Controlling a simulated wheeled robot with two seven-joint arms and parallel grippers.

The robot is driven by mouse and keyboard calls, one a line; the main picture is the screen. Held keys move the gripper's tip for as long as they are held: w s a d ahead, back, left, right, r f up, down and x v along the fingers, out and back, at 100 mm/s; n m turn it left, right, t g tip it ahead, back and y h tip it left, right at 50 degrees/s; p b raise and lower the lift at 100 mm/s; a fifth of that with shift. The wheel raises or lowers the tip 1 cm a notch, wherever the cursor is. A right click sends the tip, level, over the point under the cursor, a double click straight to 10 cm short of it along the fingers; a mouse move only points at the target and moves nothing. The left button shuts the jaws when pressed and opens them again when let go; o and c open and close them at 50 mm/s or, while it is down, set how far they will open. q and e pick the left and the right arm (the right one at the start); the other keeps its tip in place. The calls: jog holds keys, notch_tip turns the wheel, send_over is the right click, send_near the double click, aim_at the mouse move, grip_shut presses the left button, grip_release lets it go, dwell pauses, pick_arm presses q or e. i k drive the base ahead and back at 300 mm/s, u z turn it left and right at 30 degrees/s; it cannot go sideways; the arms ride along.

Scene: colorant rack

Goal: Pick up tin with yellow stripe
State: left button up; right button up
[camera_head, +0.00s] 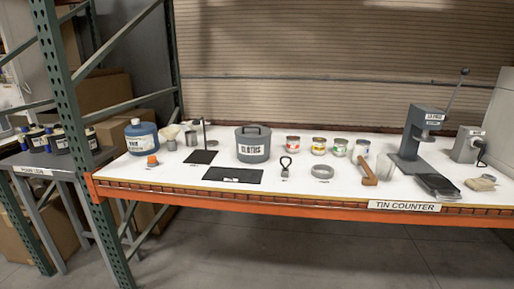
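The tin with the yellow stripe (319,146) stands upright on the white counter top (325,201), in a row of small tins right of the middle. A tin with a red stripe (293,145) is on its left. A tin with a green stripe (340,147) is close on its right, and another tin (361,149) is farther right; its stripe is hard to make out. Neither my left nor my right gripper shows in the head view.
A grey lidded bin marked CLOTHS (253,146) is left of the tins. A can opener (285,167), metal ring (322,172) and wooden-handled tool (368,172) lie in front. A lever press (411,150) stands right. A green post (85,150) rises at left.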

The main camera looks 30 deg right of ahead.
aim_at(318, 148)
jog(key=u, duration=1.9)
jog(key=k, duration=1.75)
jog(key=z, duration=2.55)
